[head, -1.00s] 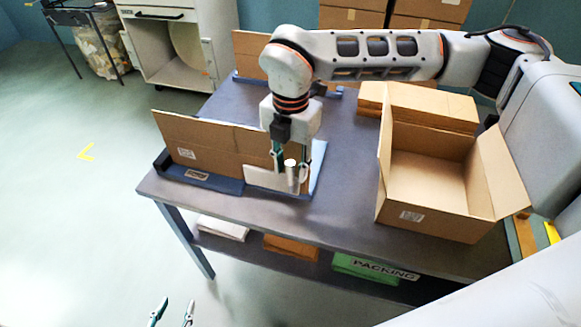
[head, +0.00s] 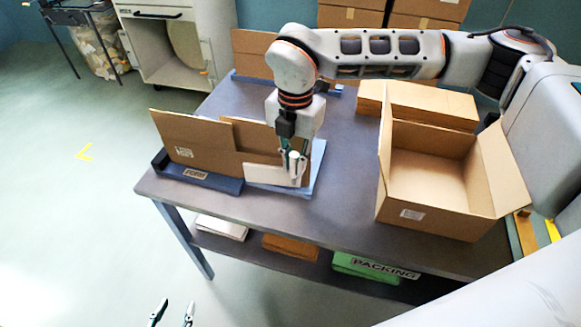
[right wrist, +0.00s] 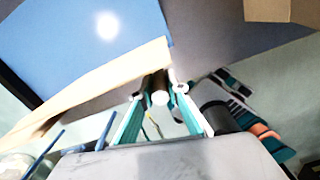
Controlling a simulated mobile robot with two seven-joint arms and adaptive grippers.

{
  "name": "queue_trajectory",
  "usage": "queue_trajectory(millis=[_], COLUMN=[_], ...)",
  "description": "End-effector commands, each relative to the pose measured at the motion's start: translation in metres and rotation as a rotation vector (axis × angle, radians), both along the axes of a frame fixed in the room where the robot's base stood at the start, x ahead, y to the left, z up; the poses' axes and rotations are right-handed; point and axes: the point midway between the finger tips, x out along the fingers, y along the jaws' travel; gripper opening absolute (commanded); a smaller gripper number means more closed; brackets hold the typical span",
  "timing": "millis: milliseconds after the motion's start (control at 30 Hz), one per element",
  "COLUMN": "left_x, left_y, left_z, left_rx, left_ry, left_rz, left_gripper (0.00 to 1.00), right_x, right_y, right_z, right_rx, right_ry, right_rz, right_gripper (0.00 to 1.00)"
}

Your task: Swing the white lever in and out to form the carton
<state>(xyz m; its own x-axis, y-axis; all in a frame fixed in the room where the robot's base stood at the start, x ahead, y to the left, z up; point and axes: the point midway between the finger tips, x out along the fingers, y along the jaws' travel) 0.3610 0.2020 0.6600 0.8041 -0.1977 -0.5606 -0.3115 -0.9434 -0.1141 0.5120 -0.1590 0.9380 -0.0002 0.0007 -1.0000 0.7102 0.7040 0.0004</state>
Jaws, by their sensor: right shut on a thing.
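The white lever (head: 265,174) lies low across the right front of the brown carton (head: 200,140), which stands on edge in the blue forming fixture (head: 215,184) marked FORM. My right gripper (head: 292,160) is shut on the lever's upright white peg, at the lever's right end. In the right wrist view its fingers (right wrist: 160,100) close around the peg's round end (right wrist: 159,97). The carton's right part stands offset from its left panel, with a step between them. My left gripper (head: 172,314) is open and empty at the bottom edge, away from the table.
An open, formed box (head: 430,172) stands on the table at right, with flat cardboard (head: 440,105) behind it. Another cardboard piece (head: 252,55) stands at the back. The grey table (head: 345,170) is clear between the fixture and the open box.

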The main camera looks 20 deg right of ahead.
Motion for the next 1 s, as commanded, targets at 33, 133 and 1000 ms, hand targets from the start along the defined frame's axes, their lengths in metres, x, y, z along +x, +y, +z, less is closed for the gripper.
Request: queue_trajectory(millis=[33,133,1000], left_x=[0.0,0.0,0.0], left_y=[0.0,0.0,0.0], left_z=[0.0,0.001,0.001], left_rx=[0.0,0.0,0.001], left_ry=[0.0,0.0,0.0], left_rz=[0.0,0.0,-0.001], left_gripper=[0.4,0.4,0.4], right_x=[0.001,0.001,0.001], right_y=[0.0,0.0,0.0], right_z=[0.0,0.0,0.064], right_rx=[-0.001,-0.001,-0.001], right_ry=[-0.002,-0.002,-0.006], right_rz=[-0.002,-0.002,-0.002], right_gripper=[0.0,0.0,0.32])
